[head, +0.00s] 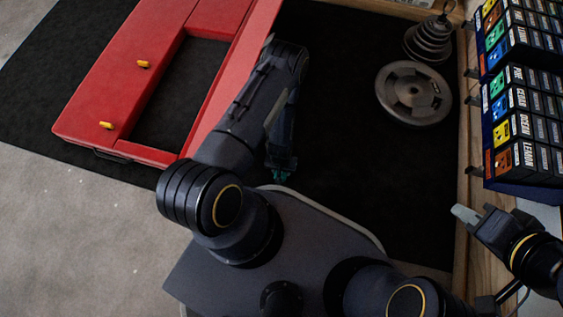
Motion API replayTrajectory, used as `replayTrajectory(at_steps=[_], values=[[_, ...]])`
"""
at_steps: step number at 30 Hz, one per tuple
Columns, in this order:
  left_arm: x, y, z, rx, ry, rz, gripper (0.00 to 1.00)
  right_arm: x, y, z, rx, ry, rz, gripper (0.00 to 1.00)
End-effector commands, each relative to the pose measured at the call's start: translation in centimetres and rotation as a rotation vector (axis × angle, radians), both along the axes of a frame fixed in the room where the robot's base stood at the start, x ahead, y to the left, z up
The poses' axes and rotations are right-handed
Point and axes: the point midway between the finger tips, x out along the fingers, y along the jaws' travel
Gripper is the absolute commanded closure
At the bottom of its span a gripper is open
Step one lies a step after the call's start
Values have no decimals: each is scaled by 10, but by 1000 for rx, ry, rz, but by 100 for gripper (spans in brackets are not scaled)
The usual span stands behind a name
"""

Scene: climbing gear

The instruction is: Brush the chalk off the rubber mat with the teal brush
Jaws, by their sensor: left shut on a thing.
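The black rubber mat (330,60) spreads under much of the head view. My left gripper (281,150) points down over the mat, just beyond my base, and is shut on the teal brush (281,173). Only the brush's lower end shows clearly; the gripper and arm hide the rest. I cannot tell whether the brush touches the mat. I make out no chalk on the visible mat; my arm and base cover part of it. My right gripper (466,214) is at the right, by the wooden edge; its finger gap is unclear.
A red frame (110,85) with yellow pegs lies at the upper left. Weight plates (414,94) lie on the mat at the upper right, with a stack of smaller ones (428,38) behind. Racks of labelled boxes (520,125) stand along the right. Grey floor (70,220) is clear.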

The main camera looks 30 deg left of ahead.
Motion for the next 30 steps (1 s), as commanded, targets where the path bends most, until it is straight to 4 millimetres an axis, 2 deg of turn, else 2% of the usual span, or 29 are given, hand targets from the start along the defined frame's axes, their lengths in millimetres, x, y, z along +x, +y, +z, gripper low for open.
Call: replayTrajectory(at_steps=[18, 30], values=[[1, 0, 58, 1, -2, 0, 95, 0, -1, 43, 0, 0, 0, 81], [1, 0, 61, 1, -2, 0, 95, 0, -1, 45, 0, 0, 0, 81]])
